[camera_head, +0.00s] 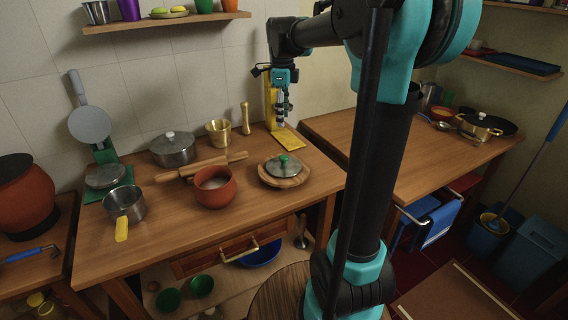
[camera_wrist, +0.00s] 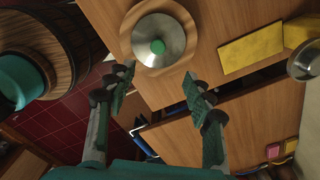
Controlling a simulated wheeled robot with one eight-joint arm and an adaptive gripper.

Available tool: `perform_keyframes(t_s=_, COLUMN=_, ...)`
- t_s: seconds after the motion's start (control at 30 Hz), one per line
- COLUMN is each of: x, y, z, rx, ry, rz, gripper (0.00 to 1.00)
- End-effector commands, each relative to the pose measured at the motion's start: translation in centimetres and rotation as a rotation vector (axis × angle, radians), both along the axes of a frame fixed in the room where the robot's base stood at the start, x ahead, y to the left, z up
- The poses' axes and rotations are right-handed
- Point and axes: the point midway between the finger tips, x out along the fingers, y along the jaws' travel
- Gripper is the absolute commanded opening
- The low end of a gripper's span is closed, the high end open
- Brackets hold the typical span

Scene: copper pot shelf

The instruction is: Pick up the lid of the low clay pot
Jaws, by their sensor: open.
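The low clay pot (camera_head: 214,190) stands open on the wooden counter, reddish brown, with no lid on it. A round metal lid (camera_head: 284,165) with a green knob (camera_head: 284,158) lies flat on a round wooden board (camera_head: 270,181), right of the pot. The wrist view shows the lid (camera_wrist: 172,50) and its green knob (camera_wrist: 158,47) just beyond my fingertips in the picture. My gripper (camera_head: 283,119) is open and empty, above the counter's back right part. Its two fingers (camera_wrist: 158,82) are spread apart and touch nothing. The clay pot does not show in the wrist view.
A rolling pin (camera_head: 205,167), a lidded steel pot (camera_head: 173,149) and a brass mortar (camera_head: 218,132) stand behind the clay pot. A yellow stand (camera_head: 287,138) is behind the board. A saucepan (camera_head: 124,203) stands at left. Counter front is clear.

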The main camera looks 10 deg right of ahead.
Motion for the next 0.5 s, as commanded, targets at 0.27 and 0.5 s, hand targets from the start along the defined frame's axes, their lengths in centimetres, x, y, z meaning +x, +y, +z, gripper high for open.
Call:
perform_keyframes(t_s=0.27, x=0.0, y=0.0, z=-5.5, rx=0.000, ry=-0.001, rz=0.002, gripper=0.52)
perform_keyframes(t_s=0.5, x=0.0, y=0.0, z=-9.7, rx=0.001, ry=-0.001, rz=0.003, gripper=0.52)
